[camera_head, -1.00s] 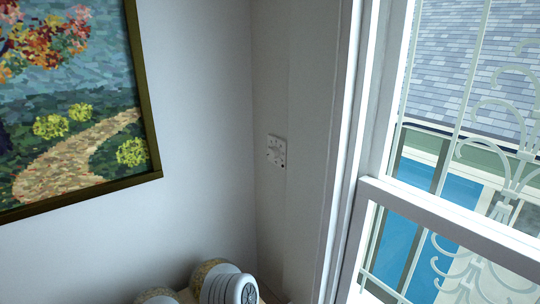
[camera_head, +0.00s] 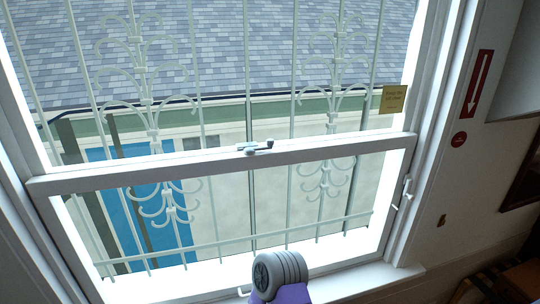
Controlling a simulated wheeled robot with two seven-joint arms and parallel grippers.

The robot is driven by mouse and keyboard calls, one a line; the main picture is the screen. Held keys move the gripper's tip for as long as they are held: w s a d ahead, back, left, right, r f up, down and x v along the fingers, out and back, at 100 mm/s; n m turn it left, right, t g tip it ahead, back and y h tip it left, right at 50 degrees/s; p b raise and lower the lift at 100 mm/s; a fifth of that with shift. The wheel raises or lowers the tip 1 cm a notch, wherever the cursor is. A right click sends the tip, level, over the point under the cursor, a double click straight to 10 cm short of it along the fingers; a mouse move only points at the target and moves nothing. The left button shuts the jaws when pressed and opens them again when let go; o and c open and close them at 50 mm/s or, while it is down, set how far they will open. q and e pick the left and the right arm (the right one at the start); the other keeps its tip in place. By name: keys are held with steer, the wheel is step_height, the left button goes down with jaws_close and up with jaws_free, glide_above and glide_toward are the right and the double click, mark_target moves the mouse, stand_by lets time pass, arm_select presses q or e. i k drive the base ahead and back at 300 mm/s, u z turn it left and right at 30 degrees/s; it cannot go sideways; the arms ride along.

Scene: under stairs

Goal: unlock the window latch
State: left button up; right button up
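The window (camera_head: 150,170) fills most of the head view, with a white frame and a horizontal middle rail. A small metal latch (camera_head: 255,147) sits on top of that rail near its middle. Whether it is locked is too small to tell. A white handle-like fitting (camera_head: 403,193) is on the right side of the frame. A grey ribbed part with a purple section (camera_head: 280,275), likely part of my arm, shows at the bottom centre below the latch. Neither gripper's fingers can be seen.
A white sill (camera_head: 350,283) runs below the window. Ornate bars (camera_head: 150,90) stand behind the glass. A yellow note (camera_head: 393,99) is on the upper right glass. A red arrow sign (camera_head: 478,83) is on the right wall, with brown furniture (camera_head: 510,278) at lower right.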

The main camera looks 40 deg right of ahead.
mark_target(270, 143)
steer(key=z, duration=0.95)
steer(key=i, duration=0.2)
steer(key=z, duration=0.3)
steer(key=k, duration=0.5)
steer(key=z, duration=1.5)
steer(key=i, duration=0.75)
steer(key=u, duration=1.45)
